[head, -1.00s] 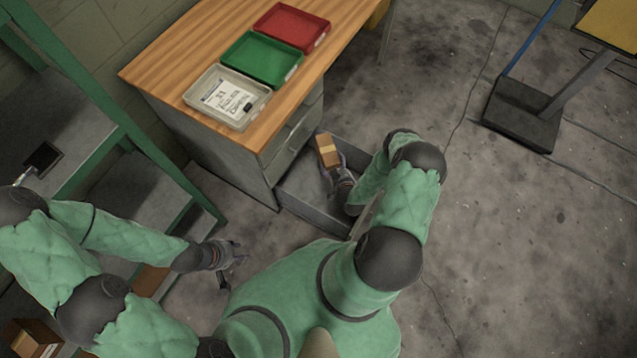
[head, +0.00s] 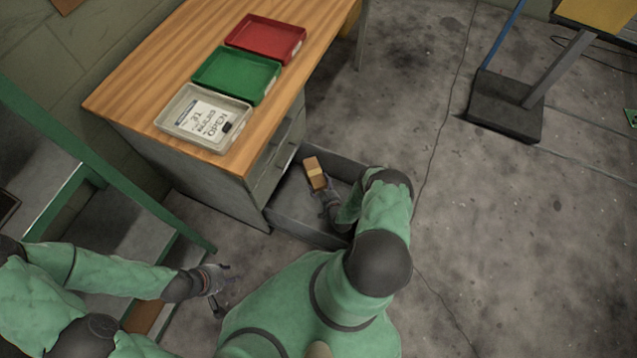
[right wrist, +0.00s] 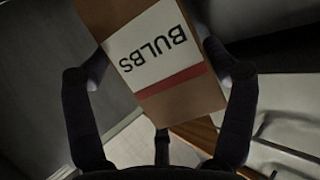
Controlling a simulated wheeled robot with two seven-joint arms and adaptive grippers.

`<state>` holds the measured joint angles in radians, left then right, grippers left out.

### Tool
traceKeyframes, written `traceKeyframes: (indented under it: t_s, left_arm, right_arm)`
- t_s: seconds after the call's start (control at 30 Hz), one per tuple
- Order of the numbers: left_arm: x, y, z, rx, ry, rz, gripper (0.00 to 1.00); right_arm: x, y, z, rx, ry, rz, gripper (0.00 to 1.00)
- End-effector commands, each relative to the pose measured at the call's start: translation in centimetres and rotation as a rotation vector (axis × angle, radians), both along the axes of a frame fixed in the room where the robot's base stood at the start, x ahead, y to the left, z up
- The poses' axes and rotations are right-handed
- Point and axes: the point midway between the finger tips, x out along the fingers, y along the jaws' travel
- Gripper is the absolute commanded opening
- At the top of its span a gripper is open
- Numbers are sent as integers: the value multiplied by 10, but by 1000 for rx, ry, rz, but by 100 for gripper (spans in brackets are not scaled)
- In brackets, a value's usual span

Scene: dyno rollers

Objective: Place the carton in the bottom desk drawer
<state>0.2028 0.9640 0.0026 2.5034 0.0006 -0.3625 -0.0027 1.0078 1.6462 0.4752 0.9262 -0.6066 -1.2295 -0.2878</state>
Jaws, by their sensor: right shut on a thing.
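The carton (head: 314,172) is a small brown box in the head view, over the open bottom drawer (head: 302,227) of the desk. In the right wrist view the carton (right wrist: 160,55) shows a white label reading BULBS with a red stripe. My right gripper (head: 322,190) is shut on the carton, its fingers on either side of it. Whether the carton touches the drawer floor I cannot tell. My left gripper (head: 222,278) is empty, apart from the desk at lower left, with its fingers seeming spread.
The wooden desk (head: 150,90) bears a red tray (head: 266,40), a green tray (head: 236,75) and a pale tray (head: 203,118) with a paper. A green-framed rack (head: 120,190) stands left. A dark-based stand (head: 505,105) is at upper right.

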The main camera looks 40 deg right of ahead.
Motion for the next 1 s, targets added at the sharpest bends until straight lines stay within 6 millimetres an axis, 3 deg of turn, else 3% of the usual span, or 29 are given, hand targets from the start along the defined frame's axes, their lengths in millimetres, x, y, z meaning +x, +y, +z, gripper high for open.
traceKeyframes:
  t_s: [0.1,0.27,0.5,0.6,1.0]
  left_arm:
    - [0,0,-6,0,0,0,40]
    - [0,0,-8,0,-1,0,40]
    - [0,0,-23,0,-1,0,40]
    - [0,0,-30,0,-1,0,40]
    - [0,0,-28,0,-1,0,40]
  right_arm:
    - [1,-1,-10,-2,-2,-1,39]
    - [8,-3,-10,-3,-3,2,39]
    - [43,-14,-11,-5,-5,2,39]
    - [39,-12,-23,0,-1,0,39]
    - [39,-13,-24,-2,-3,0,39]
